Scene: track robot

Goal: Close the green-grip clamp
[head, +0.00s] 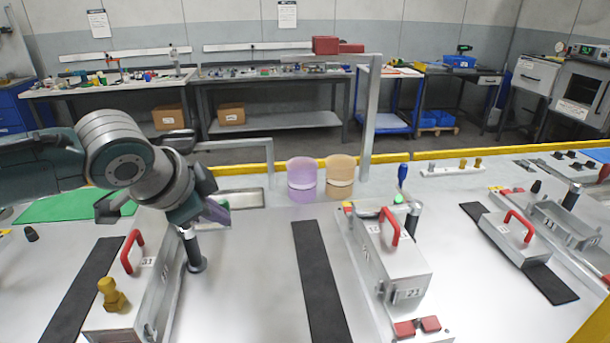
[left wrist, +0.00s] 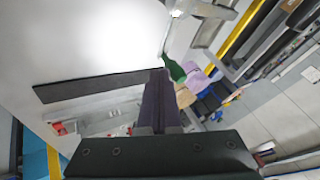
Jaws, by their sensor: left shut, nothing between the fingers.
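In the head view my left arm hides most or all of this clamp. My left gripper (head: 215,212) is above the left fixture, its dark purple fingers shut and empty. The fingers (left wrist: 154,82) also show in the left wrist view, close to the grip; I cannot tell whether they touch it. My right gripper is not in view.
A left fixture box (head: 150,290) with a red handle (head: 132,250) is below my arm. A middle fixture (head: 395,265) has its own red handle. Lavender (head: 301,181) and orange (head: 339,178) cylinders stand behind. Bare table lies between the fixtures, around a black strip (head: 320,285).

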